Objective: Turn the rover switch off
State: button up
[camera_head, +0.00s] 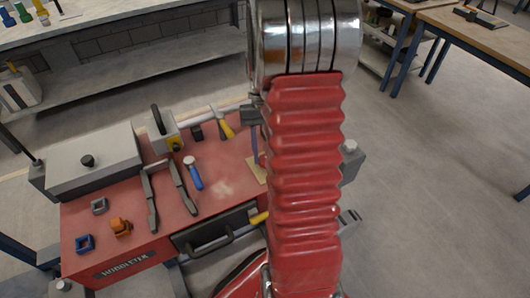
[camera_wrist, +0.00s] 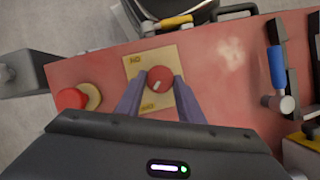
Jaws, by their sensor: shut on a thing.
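The switch is a round red knob (camera_wrist: 159,79) with a short white mark, on a tan plate (camera_wrist: 133,72) with lettering at its far and near ends. The white mark lies toward the knob's near-left side in the wrist view. My gripper (camera_wrist: 160,84) has one finger on each side of the knob and is shut on it. In the head view, the plate (camera_head: 254,167) shows only in part beside my red arm, which hides most of the knob and gripper.
In the wrist view, a red button (camera_wrist: 71,98) stands left of the plate, and a blue-handled tool (camera_wrist: 277,68) lies to the right. In the head view, tongs (camera_head: 150,195), an orange block (camera_head: 121,227) and a grey box (camera_head: 95,160) occupy the red bench's left side.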

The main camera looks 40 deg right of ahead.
jog(key=o, duration=1.1)
jog(key=shift+c, duration=0.2)
jog(key=v, duration=1.3)
jog(key=shift+r, duration=0.3)
jog(key=shift+w, duration=0.1)
